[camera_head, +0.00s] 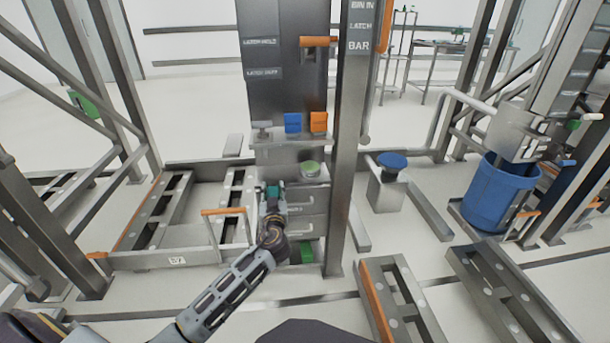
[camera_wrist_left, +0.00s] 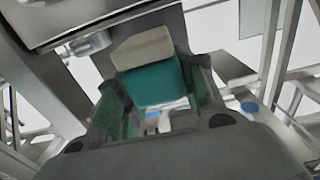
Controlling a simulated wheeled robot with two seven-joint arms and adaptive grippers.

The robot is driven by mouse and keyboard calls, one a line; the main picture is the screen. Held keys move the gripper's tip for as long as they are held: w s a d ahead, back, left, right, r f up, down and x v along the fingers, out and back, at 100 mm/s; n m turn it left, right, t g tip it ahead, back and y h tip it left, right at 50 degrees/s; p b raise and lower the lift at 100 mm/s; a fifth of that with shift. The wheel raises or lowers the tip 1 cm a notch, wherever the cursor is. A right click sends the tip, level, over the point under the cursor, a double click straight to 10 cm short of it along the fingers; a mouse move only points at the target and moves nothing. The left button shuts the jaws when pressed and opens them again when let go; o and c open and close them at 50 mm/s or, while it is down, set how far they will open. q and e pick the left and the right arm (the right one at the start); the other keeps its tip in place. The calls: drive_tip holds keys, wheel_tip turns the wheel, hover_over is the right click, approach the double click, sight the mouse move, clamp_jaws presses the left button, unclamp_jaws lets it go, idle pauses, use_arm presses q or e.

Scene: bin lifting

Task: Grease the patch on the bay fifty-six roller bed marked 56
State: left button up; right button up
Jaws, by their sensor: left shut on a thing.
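My left gripper (camera_head: 272,197) is shut on a teal block with a beige pad (camera_wrist_left: 150,75), which looks like a grease applicator. In the head view this teal block (camera_head: 271,191) is small and held in front of the grey drawer cabinet. A roller bed (camera_head: 160,258) at left bears a label that looks like 57. Roller beds at lower right (camera_head: 398,300) show no readable number. No grease patch can be made out. My right gripper is out of view.
A steel post (camera_head: 348,150) stands right of the gripper. A shelf holds a blue block (camera_head: 292,122) and an orange block (camera_head: 318,122). An orange-topped rail (camera_head: 224,212) is left of the gripper. A blue bin (camera_head: 497,195) and blue-topped stool (camera_head: 392,160) stand right.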

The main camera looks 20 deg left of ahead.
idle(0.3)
use_arm(q)
drive_tip(key=shift+w+d+m+h, duration=0.3)
drive_tip(key=shift+d+h, duration=0.2)
drive_tip(key=shift+d, duration=0.05)
drive_tip(key=s+d+r+m+h, duration=0.1)
drive_tip(key=s+d+m+h, duration=0.1)
drive_tip(key=d, duration=0.7)
drive_tip(key=s+d+r+m+t+h, duration=0.1)
drive_tip(key=s+d+m+h, duration=0.2)
drive_tip(key=d+h, duration=0.3)
drive_tip(key=s+d+r+m+h, duration=0.1)
drive_tip(key=s+d+m+h, duration=0.2)
drive_tip(key=d, duration=1)
drive_tip(key=shift+d+r+m+h, duration=0.2)
drive_tip(key=shift+r+m+h, duration=0.15)
drive_tip(key=shift+h, duration=0.65)
drive_tip(key=shift+d, duration=0.1)
